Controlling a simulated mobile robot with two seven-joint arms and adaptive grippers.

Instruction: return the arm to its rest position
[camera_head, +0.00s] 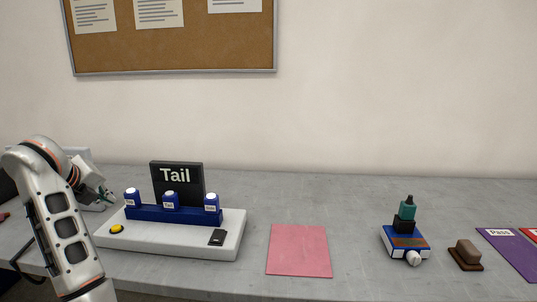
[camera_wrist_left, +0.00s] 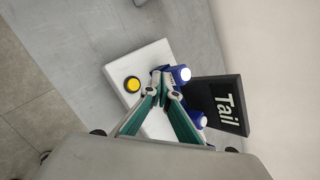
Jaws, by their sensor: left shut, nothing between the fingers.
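My left arm (camera_head: 62,225) comes in at the left of the head view, bent at a joint with an orange band. My left gripper (camera_head: 109,197) is at the left end of the white station, small and partly hidden by my wrist. In the left wrist view my left gripper (camera_wrist_left: 163,88) has its green-lined fingers together at the tips, shut and empty. The fingertips overlap the blue rack and a white-capped blue bottle in that view; I cannot tell whether they touch. My right gripper is not in view.
The white station (camera_head: 170,240) carries a black "Tail" sign (camera_head: 177,182), blue bottles (camera_head: 170,201), a yellow button (camera_head: 117,229) and a black switch (camera_head: 217,237). A pink mat (camera_head: 299,250), a blue block (camera_head: 393,243) with a teal bottle, and a brown block (camera_head: 465,252) lie rightward.

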